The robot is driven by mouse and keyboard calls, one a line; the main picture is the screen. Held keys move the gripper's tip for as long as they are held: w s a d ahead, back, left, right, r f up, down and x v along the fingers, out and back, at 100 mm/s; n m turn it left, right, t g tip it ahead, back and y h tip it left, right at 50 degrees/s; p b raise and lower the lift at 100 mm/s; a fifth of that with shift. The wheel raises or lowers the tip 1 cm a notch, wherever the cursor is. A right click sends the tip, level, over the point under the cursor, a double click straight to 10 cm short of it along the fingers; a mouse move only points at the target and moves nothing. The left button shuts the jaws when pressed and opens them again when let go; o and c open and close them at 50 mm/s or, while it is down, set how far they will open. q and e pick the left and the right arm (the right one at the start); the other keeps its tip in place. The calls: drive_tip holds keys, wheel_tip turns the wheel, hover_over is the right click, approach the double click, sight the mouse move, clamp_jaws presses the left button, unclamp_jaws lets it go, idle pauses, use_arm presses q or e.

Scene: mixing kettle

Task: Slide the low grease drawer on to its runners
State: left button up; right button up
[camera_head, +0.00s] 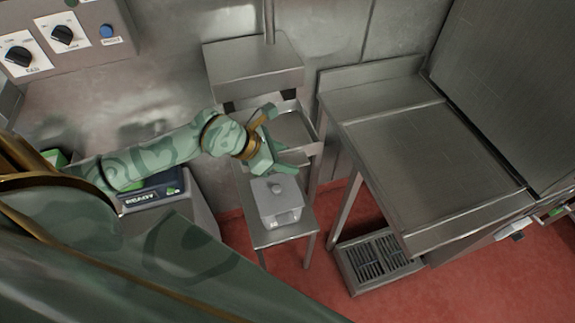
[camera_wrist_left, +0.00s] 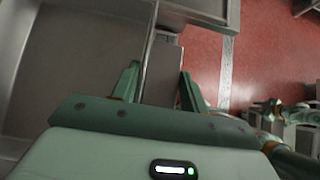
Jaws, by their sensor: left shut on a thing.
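The grease drawer appears to be the shallow steel tray (camera_head: 293,128) below a steel box-shaped housing (camera_head: 255,68) in the head view. Its flat interior and rim fill the left of the wrist view (camera_wrist_left: 85,60). My left gripper (camera_head: 277,135) is at the tray's near left side, shut on its edge. In the left wrist view its fingers (camera_wrist_left: 158,85) stand on either side of a thin steel edge. The runners are hidden or cannot be made out. A green arm part, perhaps my right one, shows small at the wrist view's lower right; its jaws are unclear.
A grey lidded box (camera_head: 278,203) stands on a small steel stand (camera_head: 255,238) just below the gripper. A steel table (camera_head: 425,165) stands to the right, with a grated floor tray (camera_head: 378,262) under it. Red floor (camera_head: 318,275) is open between them.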

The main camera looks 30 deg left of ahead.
use_arm(q)
drive_tip(key=shift+w+r, duration=0.2)
drive_tip(key=shift+r, duration=0.1)
use_arm(e)
drive_tip(key=shift+a+r, duration=0.1)
drive_tip(key=shift+a, duration=0.15)
use_arm(q)
drive_tip(key=shift+a, duration=0.15)
use_arm(e)
drive_tip(key=shift+s+a, duration=0.1)
drive_tip(key=shift+a, duration=0.15)
use_arm(q)
drive_tip(key=shift+f, duration=0.1)
use_arm(e)
drive_tip(key=shift+d+r, duration=0.1)
drive_tip(key=shift+d, duration=0.1)
use_arm(q)
drive_tip(key=shift+a, duration=0.1)
